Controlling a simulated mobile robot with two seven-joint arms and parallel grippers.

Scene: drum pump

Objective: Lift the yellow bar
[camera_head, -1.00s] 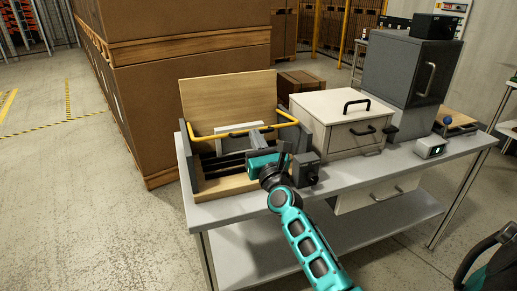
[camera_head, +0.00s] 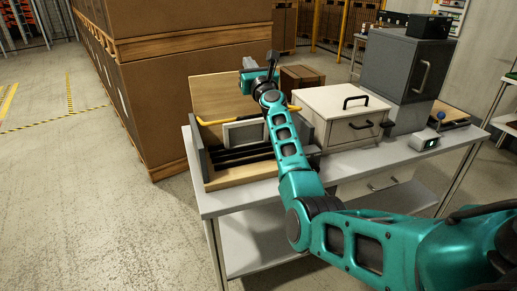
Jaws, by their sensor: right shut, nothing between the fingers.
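The yellow bar (camera_head: 213,121) runs across the open wooden box (camera_head: 240,176) on the table. Its left part shows in front of the upright wooden back panel, and a short yellow piece shows at the right beyond my arm. My right forearm hides part of its right side. My right gripper (camera_head: 259,70) is above and behind the bar, near the top of the back panel, apart from the bar. It is shut and empty. My left gripper is not in view.
A grey-framed panel (camera_head: 243,134) and dark slats sit inside the box. A white drawer cabinet (camera_head: 340,114) and a tall grey cabinet (camera_head: 405,68) stand to the right on the table (camera_head: 345,166). Large brown crates (camera_head: 190,105) rise behind left. The floor at left is clear.

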